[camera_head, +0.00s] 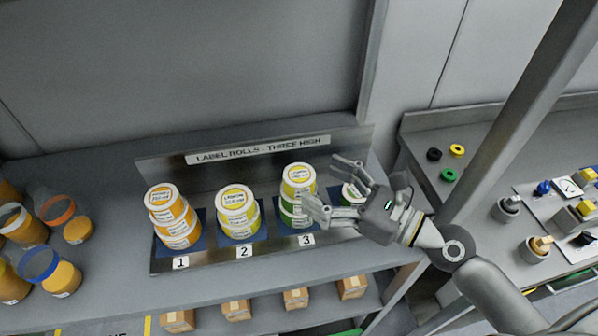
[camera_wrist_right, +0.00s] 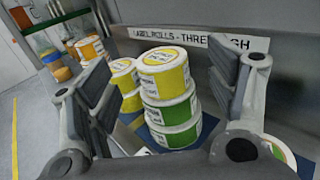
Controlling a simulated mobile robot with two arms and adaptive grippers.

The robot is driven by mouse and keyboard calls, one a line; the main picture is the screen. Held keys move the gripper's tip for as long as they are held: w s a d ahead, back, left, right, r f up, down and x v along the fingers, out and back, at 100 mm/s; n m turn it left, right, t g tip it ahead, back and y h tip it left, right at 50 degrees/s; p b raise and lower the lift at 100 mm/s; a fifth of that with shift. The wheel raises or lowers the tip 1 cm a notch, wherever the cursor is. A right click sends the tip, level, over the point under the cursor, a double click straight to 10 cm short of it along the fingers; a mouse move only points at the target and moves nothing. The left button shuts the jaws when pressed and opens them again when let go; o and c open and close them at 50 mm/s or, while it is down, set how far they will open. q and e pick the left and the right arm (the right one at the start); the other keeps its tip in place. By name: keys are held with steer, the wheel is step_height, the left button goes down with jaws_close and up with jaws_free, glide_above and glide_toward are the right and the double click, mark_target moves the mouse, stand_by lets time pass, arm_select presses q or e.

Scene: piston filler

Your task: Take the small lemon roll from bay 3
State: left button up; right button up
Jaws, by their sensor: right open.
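Bay 3 holds a three-high stack. Its top roll (camera_head: 299,175) is yellow with a white label, and the lower two (camera_head: 290,207) are green. In the right wrist view the yellow top roll (camera_wrist_right: 164,75) sits on the green middle roll (camera_wrist_right: 170,109), with another green roll beneath. My right gripper (camera_head: 322,182) is open and empty, its fingers pointing left at the stack from its right side. In the wrist view the stack shows between the spread fingers (camera_wrist_right: 165,80), beyond them. I cannot read the flavours on the labels. My left gripper is not in view.
Bay 1 (camera_head: 173,218) holds an orange-yellow stack and bay 2 (camera_head: 237,212) a yellow one. A green-banded roll (camera_head: 352,193) stands right of bay 3, partly behind my gripper. A sign panel (camera_head: 258,149) rises behind. Jars (camera_head: 24,225) stand at left.

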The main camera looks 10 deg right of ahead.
mark_target(299, 174)
steer(key=p+x, duration=0.2)
steer(key=x, duration=0.3)
steer(key=shift+w, duration=0.15)
steer(key=shift+w+a+f, duration=0.25)
steer(key=shift+a, duration=0.05)
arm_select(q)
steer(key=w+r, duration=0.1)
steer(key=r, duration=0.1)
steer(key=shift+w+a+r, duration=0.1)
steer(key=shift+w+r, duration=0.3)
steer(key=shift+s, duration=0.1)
arm_select(e)
steer(key=shift+s, duration=0.1)
steer(key=shift+c, duration=1.3)
steer(key=c, duration=0.7)
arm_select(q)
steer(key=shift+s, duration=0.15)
arm_select(e)
steer(key=shift+c, duration=1.2)
steer(key=shift+r, duration=0.1)
